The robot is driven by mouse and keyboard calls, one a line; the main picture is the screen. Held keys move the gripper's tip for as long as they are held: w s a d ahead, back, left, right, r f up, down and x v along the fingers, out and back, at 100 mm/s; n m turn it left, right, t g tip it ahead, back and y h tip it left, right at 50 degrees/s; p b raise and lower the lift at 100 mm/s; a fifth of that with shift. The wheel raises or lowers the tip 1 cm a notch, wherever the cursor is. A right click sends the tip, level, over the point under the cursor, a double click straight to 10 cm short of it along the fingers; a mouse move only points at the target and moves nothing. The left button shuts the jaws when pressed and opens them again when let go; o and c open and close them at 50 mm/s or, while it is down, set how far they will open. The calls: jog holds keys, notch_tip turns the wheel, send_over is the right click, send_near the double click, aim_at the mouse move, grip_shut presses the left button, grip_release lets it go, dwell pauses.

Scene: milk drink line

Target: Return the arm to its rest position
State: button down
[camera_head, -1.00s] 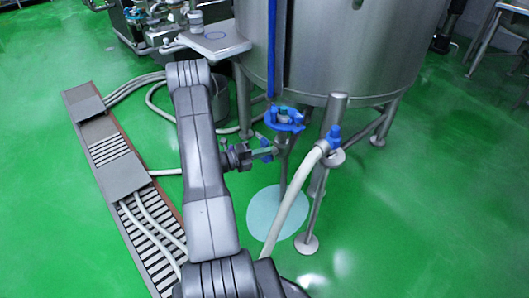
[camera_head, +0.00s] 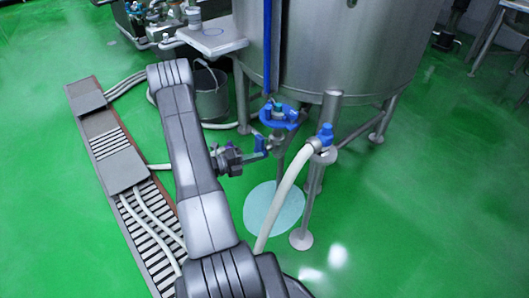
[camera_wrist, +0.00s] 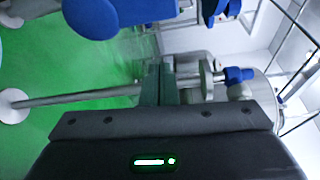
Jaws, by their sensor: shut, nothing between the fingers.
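My gripper (camera_head: 258,154) is beside the steel tank (camera_head: 330,50), near its bottom outlet, with its fingers pointing right. In the wrist view the dark green fingers of my gripper (camera_wrist: 159,70) are together, with nothing seen between them. A blue lever-like part (camera_head: 260,143) shows close to the fingertips; whether they touch it I cannot tell. A blue ring-shaped fitting (camera_head: 282,115) sits under the tank, above and right of my gripper. My arm reaches up from the bottom of the head view and bends over toward the outlet.
A pale hose (camera_head: 285,200) with a blue fitting (camera_head: 326,133) runs right of my arm. A bucket (camera_head: 211,103) stands behind it. A slatted floor channel (camera_head: 125,168) with hoses lies left. Tank legs (camera_head: 305,205) stand right. Green floor is clear at far left and right.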

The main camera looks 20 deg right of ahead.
jog(key=a, duration=0.6)
jog(key=shift+s+p, duration=0.2)
jog(key=shift+p, duration=0.15)
